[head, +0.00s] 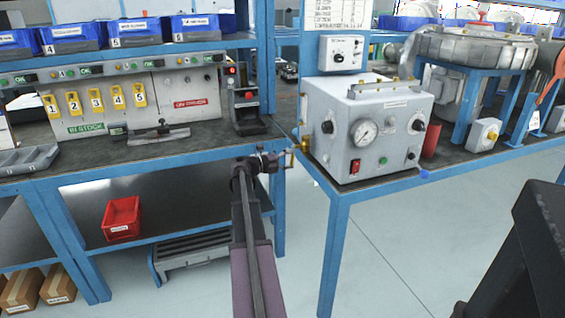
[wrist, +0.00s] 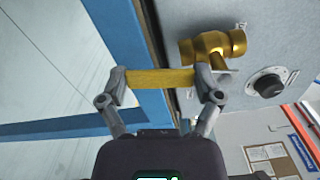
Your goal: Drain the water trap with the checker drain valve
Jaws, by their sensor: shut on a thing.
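The brass drain valve (head: 303,145) sticks out of the left side of the grey checker box (head: 340,150) with the round gauge. In the wrist view the brass valve body (wrist: 212,47) is close ahead, with a yellow lever (wrist: 163,78) below it. My gripper (wrist: 165,80) has one finger at each end of this lever and is shut on it. The right finger is close to the valve body and covers part of the lever's right end. In the head view my gripper (head: 268,161) is just left of the valve. I cannot make out a water trap.
A blue table leg (head: 333,255) stands below the box. The left bench carries a small dark unit with a red button (head: 249,96). A red bin (head: 121,218) sits on the shelf below. Open floor (head: 385,245) lies in front of the right bench.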

